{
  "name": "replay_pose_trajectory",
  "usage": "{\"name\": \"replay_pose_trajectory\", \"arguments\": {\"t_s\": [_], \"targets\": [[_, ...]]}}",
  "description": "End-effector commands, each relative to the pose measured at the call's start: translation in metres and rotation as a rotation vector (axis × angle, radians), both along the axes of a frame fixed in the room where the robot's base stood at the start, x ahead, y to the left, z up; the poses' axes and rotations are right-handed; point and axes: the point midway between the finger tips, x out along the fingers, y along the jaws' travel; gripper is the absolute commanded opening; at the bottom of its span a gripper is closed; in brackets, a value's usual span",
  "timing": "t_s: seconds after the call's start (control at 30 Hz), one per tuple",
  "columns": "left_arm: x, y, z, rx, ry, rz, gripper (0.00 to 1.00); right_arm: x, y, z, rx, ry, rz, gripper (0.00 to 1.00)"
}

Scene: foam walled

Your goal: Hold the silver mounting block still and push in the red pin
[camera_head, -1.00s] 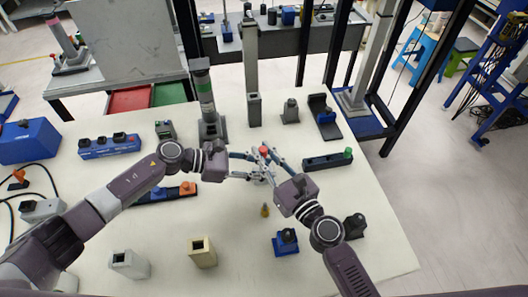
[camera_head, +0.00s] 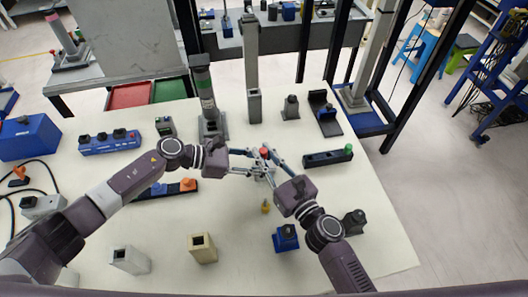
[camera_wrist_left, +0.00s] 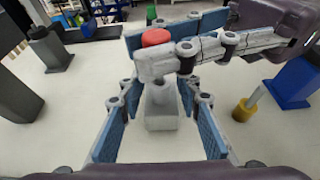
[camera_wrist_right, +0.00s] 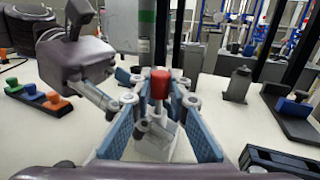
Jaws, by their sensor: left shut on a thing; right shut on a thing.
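The silver mounting block (camera_wrist_left: 162,108) stands upright on the pale table. My left gripper (camera_head: 257,170) is shut on it low down, with a finger on each side in the left wrist view. The red pin (camera_wrist_right: 161,84) is upright above the block, its red head showing; it also shows in the head view (camera_head: 264,152). My right gripper (camera_wrist_right: 161,100) is shut on the pin just below the head. The fingers hide the pin's lower part, so I cannot tell how deep it sits.
A small yellow piece (camera_head: 265,207) and a blue block with a dark knob (camera_head: 286,238) stand in front. A dark bar with a green knob (camera_head: 328,158) lies to the right. A tall grey column with a green band (camera_head: 205,95) stands behind. Bare table lies around the block.

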Motion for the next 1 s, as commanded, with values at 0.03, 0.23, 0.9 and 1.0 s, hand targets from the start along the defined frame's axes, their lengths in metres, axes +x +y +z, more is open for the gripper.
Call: {"name": "replay_pose_trajectory", "arguments": {"t_s": [0.03,0.23,0.9,1.0], "targets": [[0.000,0.000,0.000,0.000,0.000,0.000,0.04,0.000,0.000,-0.001,0.002,0.001,-0.001,0.00],[0.000,0.000,0.000,0.000,0.000,0.000,0.04,0.001,0.000,-0.007,0.000,0.001,-0.001,0.00],[0.000,0.000,0.000,0.000,0.000,0.000,0.04,0.000,0.000,-0.018,0.001,0.001,0.000,0.36],[0.000,0.000,0.000,0.000,0.000,0.000,0.04,0.000,0.000,-0.018,0.000,0.001,0.001,0.36]]}}
